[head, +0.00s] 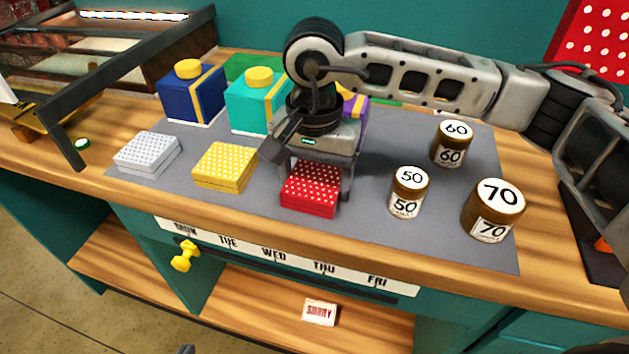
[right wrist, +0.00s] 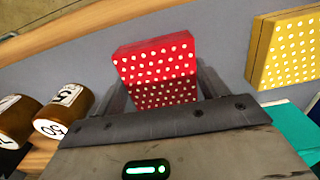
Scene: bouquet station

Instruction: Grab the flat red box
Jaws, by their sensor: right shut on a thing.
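The flat red box (head: 311,188) with white dots is on the grey mat (head: 350,235), near its front middle. My right gripper (head: 312,180) comes down over it from above, with its fingers on either side of the box. In the right wrist view the red box (right wrist: 157,70) sits between the two fingers, and the gripper is shut on it. Whether the box is lifted off the mat cannot be told. My left gripper does not show clearly in any view.
A yellow dotted box (head: 224,166) and a white dotted box (head: 147,152) lie left of the red one. Weights marked 50 (head: 408,192), 60 (head: 452,143) and 70 (head: 493,210) stand to the right. Blue (head: 190,97) and turquoise (head: 255,105) gift boxes stand behind.

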